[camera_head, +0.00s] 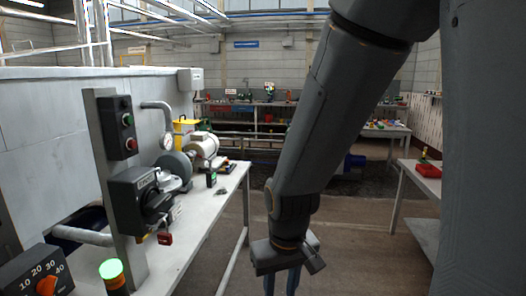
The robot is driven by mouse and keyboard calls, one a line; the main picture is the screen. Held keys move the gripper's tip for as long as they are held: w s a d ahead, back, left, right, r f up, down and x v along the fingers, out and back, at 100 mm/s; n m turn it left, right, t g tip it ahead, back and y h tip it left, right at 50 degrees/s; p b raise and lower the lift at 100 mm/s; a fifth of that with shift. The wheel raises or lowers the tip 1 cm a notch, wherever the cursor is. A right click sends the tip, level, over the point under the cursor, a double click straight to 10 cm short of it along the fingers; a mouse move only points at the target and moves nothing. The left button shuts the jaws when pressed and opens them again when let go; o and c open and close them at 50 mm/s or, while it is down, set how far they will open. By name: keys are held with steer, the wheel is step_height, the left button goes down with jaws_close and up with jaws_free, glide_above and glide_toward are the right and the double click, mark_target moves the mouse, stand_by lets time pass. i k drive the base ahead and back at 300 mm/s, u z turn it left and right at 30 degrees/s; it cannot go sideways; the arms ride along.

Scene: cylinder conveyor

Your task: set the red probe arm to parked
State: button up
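My gripper (281,284) hangs at the bottom centre, in front of the left bench and over the floor. Its two bluish fingers point down with a gap between them, and nothing shows in the gap. The lower ends of the fingers are at the frame's bottom edge. I cannot make out a red probe arm for sure.
A grey bench (196,238) on the left carries a motor (203,146), a gauge (167,142) and a green lamp (111,269). A dial box (36,273) is at the lower left. Floor between is clear.

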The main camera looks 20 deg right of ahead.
mark_target(209, 160)
steer(key=z, duration=0.55)
steer(key=i, duration=2.1)
steer(key=u, duration=0.7)
steer(key=i, duration=0.4)
steer(key=u, duration=0.4)
